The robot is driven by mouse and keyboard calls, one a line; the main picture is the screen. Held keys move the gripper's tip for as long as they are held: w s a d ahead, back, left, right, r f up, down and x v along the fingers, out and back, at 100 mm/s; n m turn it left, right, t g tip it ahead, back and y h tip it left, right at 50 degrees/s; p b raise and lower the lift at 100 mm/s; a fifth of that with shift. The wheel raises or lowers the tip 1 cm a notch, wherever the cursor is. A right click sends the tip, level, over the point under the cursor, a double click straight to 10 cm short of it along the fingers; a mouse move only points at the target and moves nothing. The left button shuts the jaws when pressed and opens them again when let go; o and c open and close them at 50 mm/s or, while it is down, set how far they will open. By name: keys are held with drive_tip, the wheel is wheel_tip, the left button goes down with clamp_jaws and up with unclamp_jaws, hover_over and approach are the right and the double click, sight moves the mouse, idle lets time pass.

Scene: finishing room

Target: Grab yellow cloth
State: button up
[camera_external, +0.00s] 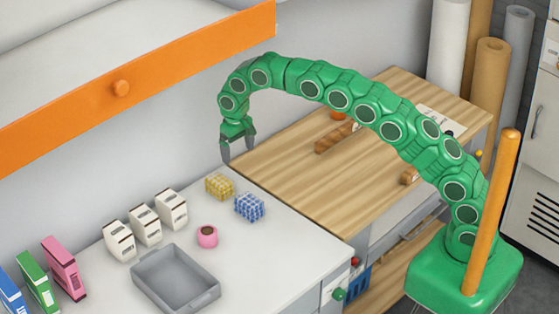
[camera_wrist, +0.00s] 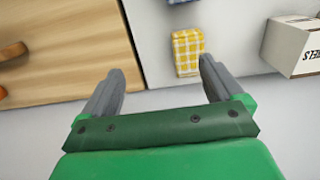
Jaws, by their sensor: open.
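The yellow cloth (camera_external: 219,186) is a small yellow-and-white checked block on the white counter, just left of the wooden worktop's edge. It also shows in the wrist view (camera_wrist: 187,52), ahead of my fingers and right of centre. My gripper (camera_external: 238,152) hangs above the counter's back edge, behind and above the cloth. In the wrist view my gripper (camera_wrist: 160,85) is open with nothing between its fingers. The cloth lies beyond the fingertips, apart from them and nearer the right finger.
A blue checked cloth (camera_external: 249,207) lies close to the right of the yellow one. An orange-fronted drawer or shelf (camera_external: 150,80) overhangs at the upper left.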

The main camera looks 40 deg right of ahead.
hover_over(221, 181)
drive_tip(key=f, duration=0.4)
drive_tip(key=a+f, duration=0.1)
drive_tip(key=f, duration=0.1)
drive_tip(key=shift+f, duration=0.4)
drive_tip(key=shift+d+f, duration=0.15)
drive_tip(key=shift+f, duration=1.1)
drive_tip(key=shift+d+f, duration=0.2)
drive_tip(key=shift+f, duration=1.1)
drive_tip(key=shift+d+f, duration=0.15)
drive_tip(key=shift+f, duration=1.1)
drive_tip(key=shift+c, duration=0.2)
drive_tip(key=c, duration=1)
drive_tip(key=shift+r, duration=0.1)
